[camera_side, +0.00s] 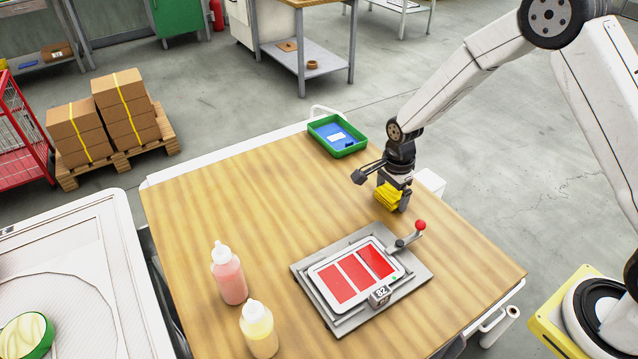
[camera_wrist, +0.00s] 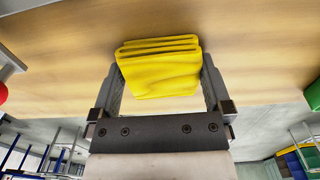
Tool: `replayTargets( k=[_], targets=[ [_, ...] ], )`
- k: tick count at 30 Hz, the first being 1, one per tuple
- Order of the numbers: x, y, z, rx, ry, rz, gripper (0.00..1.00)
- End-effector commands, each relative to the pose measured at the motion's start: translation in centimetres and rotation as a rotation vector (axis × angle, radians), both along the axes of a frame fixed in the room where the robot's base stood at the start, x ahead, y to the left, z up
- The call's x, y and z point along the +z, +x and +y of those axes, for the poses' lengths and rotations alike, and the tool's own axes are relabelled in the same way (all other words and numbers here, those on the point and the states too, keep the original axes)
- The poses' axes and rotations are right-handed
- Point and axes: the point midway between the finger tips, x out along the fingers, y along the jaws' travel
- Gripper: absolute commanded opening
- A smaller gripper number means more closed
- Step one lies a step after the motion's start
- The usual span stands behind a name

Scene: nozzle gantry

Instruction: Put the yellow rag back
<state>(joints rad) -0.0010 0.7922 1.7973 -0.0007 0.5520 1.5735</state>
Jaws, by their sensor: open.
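The yellow rag (camera_side: 386,199) is a folded, layered pad at the right side of the wooden table in the side view. In the wrist view the yellow rag (camera_wrist: 158,72) sits between the two fingers of my gripper (camera_wrist: 160,85), with its folded edges facing up in the picture. My gripper (camera_side: 395,192) is low over the table with its jaws open around the rag, one finger on each side. The side view does not clearly show whether the rag rests on the table.
A green tray (camera_side: 350,154) with a blue item inside stands at the table's back edge. A grey fixture (camera_side: 420,281) holds a white plate with red panels; its red-knobbed lever (camera_side: 420,225) is close to my gripper. Pink (camera_side: 229,280) and yellow (camera_side: 259,333) bottles stand at front left. The table's left-middle is clear.

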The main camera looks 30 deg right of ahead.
Motion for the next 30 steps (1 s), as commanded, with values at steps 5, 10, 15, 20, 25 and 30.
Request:
replayTargets(
  k=[5, 10, 15, 20, 25, 30],
  targets=[
    [0.9, 0.0, 0.0, 0.0, 0.0, -0.002, 1.0],
    [2.6, 0.1, 0.0, 0.0, 0.0, -0.003, 1.0],
    [5.0, 0.1, 0.0, 0.0, 0.0, -0.003, 1.0],
    [7.5, 0.1, 0.0, 0.0, 0.0, -0.004, 1.0],
    [10.0, 0.1, 0.0, 0.0, 0.0, -0.003, 1.0],
    [11.6, 0.0, 0.0, 0.0, 0.0, 0.0, 1.0]
  ],
)
